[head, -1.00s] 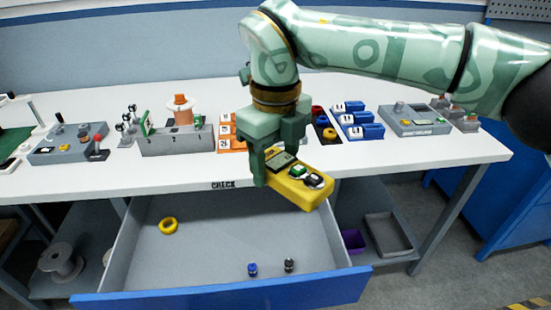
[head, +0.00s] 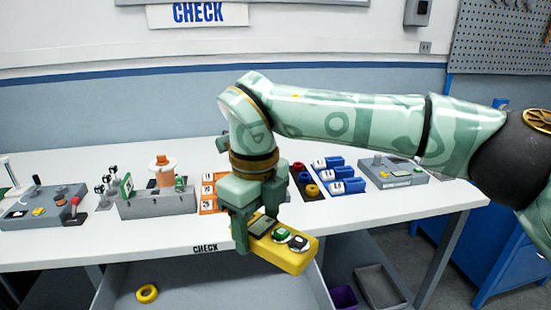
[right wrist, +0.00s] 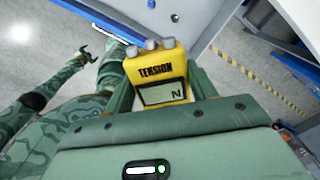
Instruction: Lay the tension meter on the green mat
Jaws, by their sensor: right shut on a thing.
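The yellow tension meter (head: 296,262) is in my right gripper (head: 256,226), which is shut on it and holds it up in front of the bench's front edge in the head view. In the right wrist view the meter (right wrist: 156,70) sits between the fingers, with "TENSION" and a display marked "N" facing the camera.
On the white bench (head: 120,245) stand a grey box with a red lever (head: 45,207), a grey block with an orange spool (head: 160,203), orange trays (head: 210,192), blue blocks (head: 340,177) and a grey device (head: 393,172). Below, an open drawer (head: 200,287) holds a yellow ring (head: 147,294).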

